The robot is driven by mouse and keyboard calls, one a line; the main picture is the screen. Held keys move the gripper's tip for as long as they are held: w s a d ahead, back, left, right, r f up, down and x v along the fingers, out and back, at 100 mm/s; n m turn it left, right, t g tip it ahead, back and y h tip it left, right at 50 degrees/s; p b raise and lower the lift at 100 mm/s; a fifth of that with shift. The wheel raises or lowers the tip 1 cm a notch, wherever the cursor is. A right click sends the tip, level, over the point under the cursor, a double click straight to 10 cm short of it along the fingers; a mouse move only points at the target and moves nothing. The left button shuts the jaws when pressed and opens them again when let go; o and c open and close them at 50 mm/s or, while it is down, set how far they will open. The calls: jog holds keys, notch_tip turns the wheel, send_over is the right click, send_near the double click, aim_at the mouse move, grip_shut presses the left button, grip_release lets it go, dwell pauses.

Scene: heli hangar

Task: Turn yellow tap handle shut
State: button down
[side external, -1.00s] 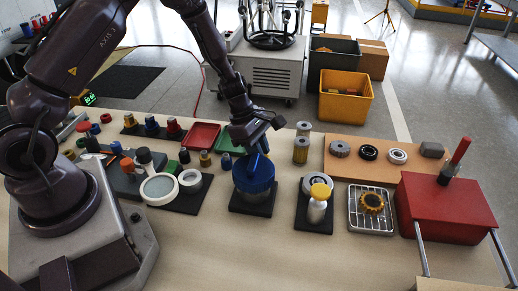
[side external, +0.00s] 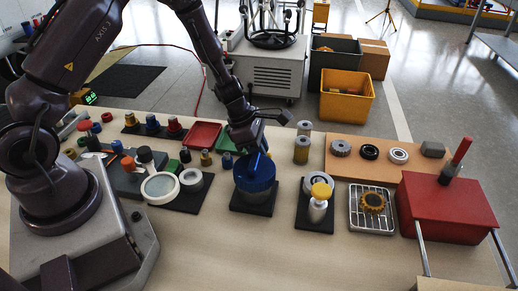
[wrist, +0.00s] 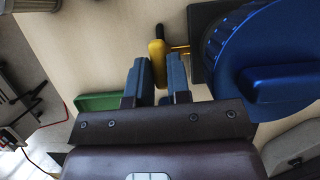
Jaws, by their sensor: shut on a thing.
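The yellow tap handle (wrist: 157,50), with a black tip, shows in the wrist view beside the big blue ribbed lid (wrist: 235,50). A thin brass stem runs from the handle towards the lid's dark base. My gripper (wrist: 156,66) has its two blue-grey fingers on either side of the yellow handle, shut on it. In the side view, my gripper (side external: 256,142) is low at the back of the blue-lidded vessel (side external: 254,174), which stands on a black plate (side external: 252,206). The tap handle is hidden there.
A green tray (wrist: 98,102) lies close to my fingers; a red tray (side external: 203,135) is to the left. Two metal cylinders (side external: 302,149) stand to the right. A yellow-capped jar (side external: 318,205) and a red box (side external: 448,208) are further right. The table front is bare.

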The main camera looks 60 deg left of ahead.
jog(key=c, duration=1.1)
grip_release()
jog(key=v, duration=1.3)
jog(key=shift+s+a, duration=0.1)
